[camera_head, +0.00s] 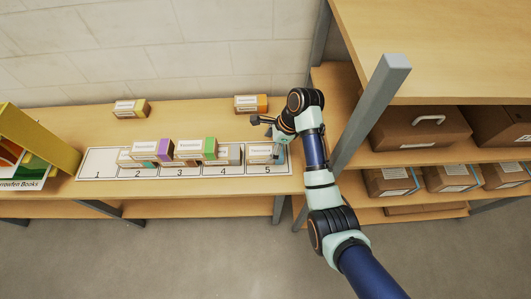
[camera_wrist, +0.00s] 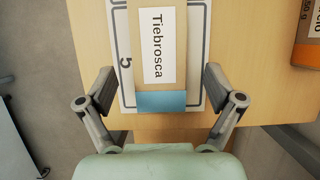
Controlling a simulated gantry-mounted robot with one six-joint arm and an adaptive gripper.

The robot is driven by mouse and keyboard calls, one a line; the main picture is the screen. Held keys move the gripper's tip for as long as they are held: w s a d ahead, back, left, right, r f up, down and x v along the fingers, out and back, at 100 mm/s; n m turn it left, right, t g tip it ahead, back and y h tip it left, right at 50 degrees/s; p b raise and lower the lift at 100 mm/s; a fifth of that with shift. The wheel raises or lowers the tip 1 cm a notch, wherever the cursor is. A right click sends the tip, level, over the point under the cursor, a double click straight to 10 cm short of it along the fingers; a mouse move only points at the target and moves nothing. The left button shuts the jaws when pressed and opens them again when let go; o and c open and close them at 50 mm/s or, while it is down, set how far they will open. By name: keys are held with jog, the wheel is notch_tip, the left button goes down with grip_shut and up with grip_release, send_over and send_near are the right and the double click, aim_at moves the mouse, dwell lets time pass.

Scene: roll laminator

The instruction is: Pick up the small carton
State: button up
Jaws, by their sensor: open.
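A small carton (camera_wrist: 172,78) lies on slot 5 of the numbered mat (camera_wrist: 119,28), with a white label reading "Tiebrosca" and a blue end towards my gripper. The head view shows my gripper (camera_head: 262,128) above the shelf near slot 5. The height between the fingers and the carton is hard to tell.
Several other cartons, such as a purple-ended one (camera_head: 152,150) and a green-ended one (camera_head: 197,149), stand on slots 2 to 4. An orange carton (camera_head: 251,103) and a yellowish one (camera_head: 131,108) stand behind. A grey post (camera_head: 373,110) rises right of the arm. Slot 1 is clear.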

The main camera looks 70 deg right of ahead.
aim_at(267, 151)
jog(key=b+x, duration=0.1)
jog(key=x, duration=0.3)
jog(key=shift+f, duration=0.2)
jog(key=shift+r, duration=0.1)
jog(key=c, duration=1.3)
